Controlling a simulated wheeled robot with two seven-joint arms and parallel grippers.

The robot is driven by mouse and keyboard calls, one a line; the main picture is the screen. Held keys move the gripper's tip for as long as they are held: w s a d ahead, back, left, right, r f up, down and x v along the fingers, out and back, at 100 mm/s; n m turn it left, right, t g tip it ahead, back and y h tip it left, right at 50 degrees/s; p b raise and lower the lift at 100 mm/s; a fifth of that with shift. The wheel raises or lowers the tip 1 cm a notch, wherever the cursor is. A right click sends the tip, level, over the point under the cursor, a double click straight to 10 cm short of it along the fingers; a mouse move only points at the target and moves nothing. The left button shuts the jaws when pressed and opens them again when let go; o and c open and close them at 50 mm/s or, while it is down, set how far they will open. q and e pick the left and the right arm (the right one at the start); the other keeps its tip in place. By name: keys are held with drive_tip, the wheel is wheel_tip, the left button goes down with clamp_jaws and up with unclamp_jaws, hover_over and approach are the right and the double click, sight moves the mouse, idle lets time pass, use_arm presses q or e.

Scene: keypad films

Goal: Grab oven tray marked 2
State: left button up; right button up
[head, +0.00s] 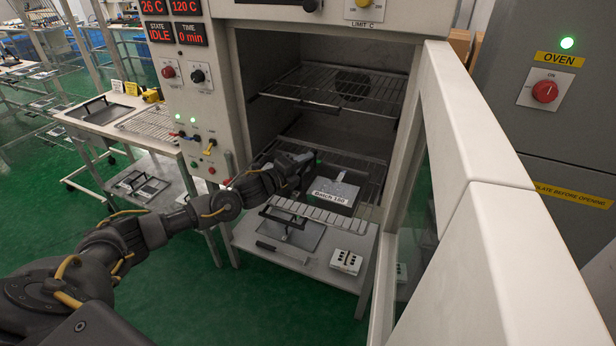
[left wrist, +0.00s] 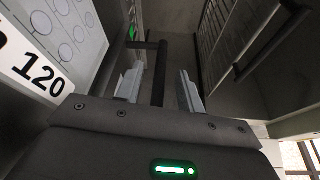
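A tray (head: 345,183) with a white label reading "Batch" and a number lies on the oven's lower rack in the head view. In the left wrist view its label (left wrist: 38,72) ends in "120" beside a pale panel with round marks. I see no legible tray mark "2". My left gripper (head: 304,162) reaches into the oven by the tray. In the left wrist view its fingers (left wrist: 160,88) are apart, with a dark handle bar (left wrist: 159,70) between them and gaps on both sides. My right gripper is out of view.
The oven door (head: 455,130) stands open at right. A shelf below holds another dark tray (head: 300,236) and a white block (head: 346,262). A trolley (head: 75,122) at left carries a handled tray (head: 100,108).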

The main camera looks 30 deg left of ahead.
use_arm(q)
clamp_jaws()
idle(1.4)
